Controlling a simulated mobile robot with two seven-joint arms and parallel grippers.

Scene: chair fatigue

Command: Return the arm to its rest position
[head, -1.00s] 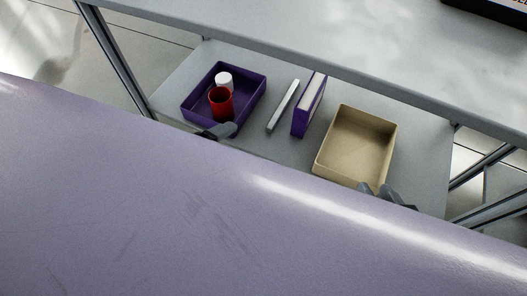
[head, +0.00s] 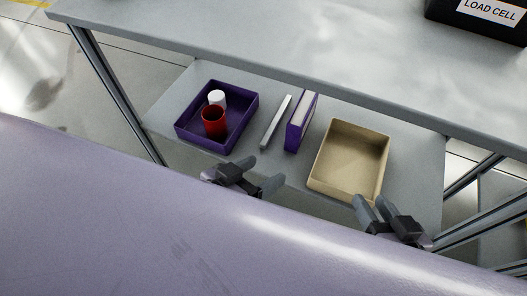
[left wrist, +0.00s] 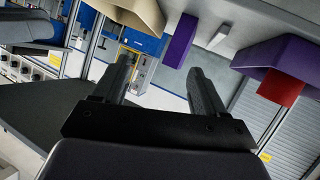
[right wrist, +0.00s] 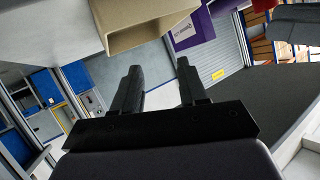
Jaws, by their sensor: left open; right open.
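My left gripper (head: 259,178) is open and empty in the head view, just in front of the lower shelf and below the purple bin. Its two fingers (left wrist: 160,85) stand apart with nothing between them in the left wrist view. My right gripper (head: 382,208) is open and empty, at the front edge of the beige bin. Its fingers (right wrist: 158,88) are also apart and empty in the right wrist view. My forearms are hidden behind the large lilac surface (head: 130,220) in the foreground.
The lower shelf (head: 170,105) holds a purple bin (head: 247,118) with a red cup (head: 214,121) and white cylinder (head: 217,97), a grey bar (head: 276,123), a purple-white box (head: 302,121) and a beige bin (head: 350,155). A grey tabletop (head: 250,30) overhangs it, with a black load cell box (head: 455,22).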

